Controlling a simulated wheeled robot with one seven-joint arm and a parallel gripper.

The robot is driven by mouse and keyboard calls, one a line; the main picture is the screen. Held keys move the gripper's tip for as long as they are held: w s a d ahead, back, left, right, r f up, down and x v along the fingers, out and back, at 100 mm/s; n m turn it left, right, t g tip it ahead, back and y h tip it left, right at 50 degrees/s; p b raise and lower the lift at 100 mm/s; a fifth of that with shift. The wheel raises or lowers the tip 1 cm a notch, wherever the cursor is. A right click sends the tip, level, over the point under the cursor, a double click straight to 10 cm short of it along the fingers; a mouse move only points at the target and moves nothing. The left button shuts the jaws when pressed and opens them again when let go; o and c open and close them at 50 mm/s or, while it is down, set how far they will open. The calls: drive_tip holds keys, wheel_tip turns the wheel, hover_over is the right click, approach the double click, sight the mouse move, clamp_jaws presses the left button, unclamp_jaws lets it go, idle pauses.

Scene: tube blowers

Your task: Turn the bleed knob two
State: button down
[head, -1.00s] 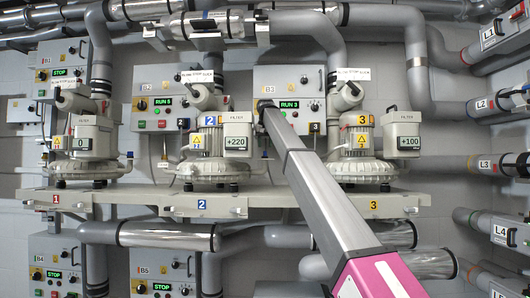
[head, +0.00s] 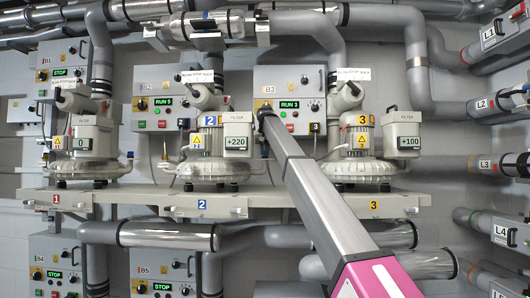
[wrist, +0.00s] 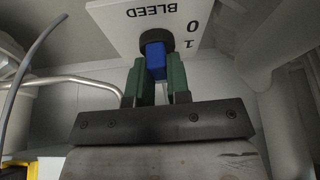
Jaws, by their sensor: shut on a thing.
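In the wrist view the bleed knob is a blue grip (wrist: 155,58) on a round black base (wrist: 156,39). It sits on a white plate (wrist: 126,18) marked BLEED, 0 and 1. My gripper (wrist: 155,72) has its green fingers shut on the blue grip, one on each side. Whether the knob points at 0 or 1 is not clear. In the head view my gripper (head: 266,108) is just right of blower two's filter box (head: 237,136), which reads +220. The knob itself is hidden there, and no number for it shows in the wrist view.
Blower two (head: 205,165) stands left of my arm, and blower three (head: 357,160) stands right of it. Control box B3 (head: 285,80) is behind my gripper and reads RUN 3. A bent pale pipe (wrist: 60,82) runs left of my fingers.

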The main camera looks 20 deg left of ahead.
drive_tip(key=shift+m, duration=0.6)
drive_tip(key=c, duration=1.1)
unclamp_jaws()
